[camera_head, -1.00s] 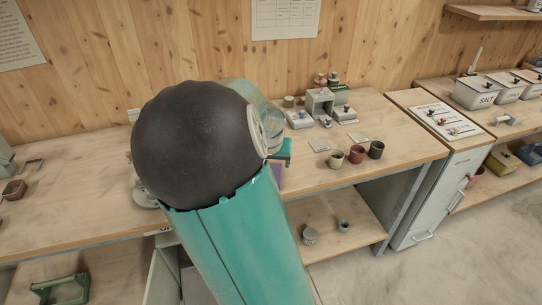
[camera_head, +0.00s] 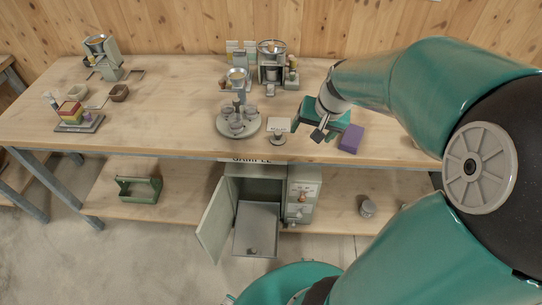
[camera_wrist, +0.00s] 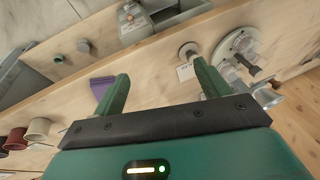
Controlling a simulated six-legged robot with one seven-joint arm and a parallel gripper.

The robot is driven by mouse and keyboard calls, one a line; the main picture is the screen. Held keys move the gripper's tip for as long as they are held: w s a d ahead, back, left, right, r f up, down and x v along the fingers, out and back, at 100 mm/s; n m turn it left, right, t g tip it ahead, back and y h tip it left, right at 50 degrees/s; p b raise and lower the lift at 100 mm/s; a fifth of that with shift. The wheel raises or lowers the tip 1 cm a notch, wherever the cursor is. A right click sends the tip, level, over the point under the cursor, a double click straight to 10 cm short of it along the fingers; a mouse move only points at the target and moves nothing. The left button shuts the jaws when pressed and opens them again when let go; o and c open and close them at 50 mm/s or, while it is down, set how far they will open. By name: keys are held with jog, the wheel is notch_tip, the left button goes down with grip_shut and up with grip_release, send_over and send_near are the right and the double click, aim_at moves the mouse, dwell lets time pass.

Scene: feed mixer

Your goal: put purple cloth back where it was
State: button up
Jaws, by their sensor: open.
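The purple cloth (camera_head: 351,138) looks like a folded, block-like piece. It lies on the workbench near the front edge, to the right of my gripper (camera_head: 308,130). In the wrist view the purple cloth (camera_wrist: 101,86) shows at the left, partly hidden behind the left finger. My gripper (camera_wrist: 162,72) is open, its two green fingers spread wide with nothing between them. It hangs over the bench, pointing down and toward the front edge.
A round tray with cups (camera_head: 238,127) stands left of my gripper, beside a small knobbed piece (camera_head: 277,139) and a white card. Below are an open cabinet door (camera_head: 215,222) and a pulled-out drawer (camera_head: 256,230). The bench at centre left is clear.

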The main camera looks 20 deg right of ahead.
jog(key=s+a+r+n, duration=0.3)
jog(key=s+a+r, duration=0.1)
jog(key=a, duration=0.4)
jog(key=s+a+r+n+t, duration=0.1)
jog(key=s+a+r+n, duration=0.3)
jog(key=s+a, duration=0.3)
jog(key=a+r, duration=0.1)
jog(key=a, duration=0.1)
jog(key=shift+a+r+t+h, duration=0.3)
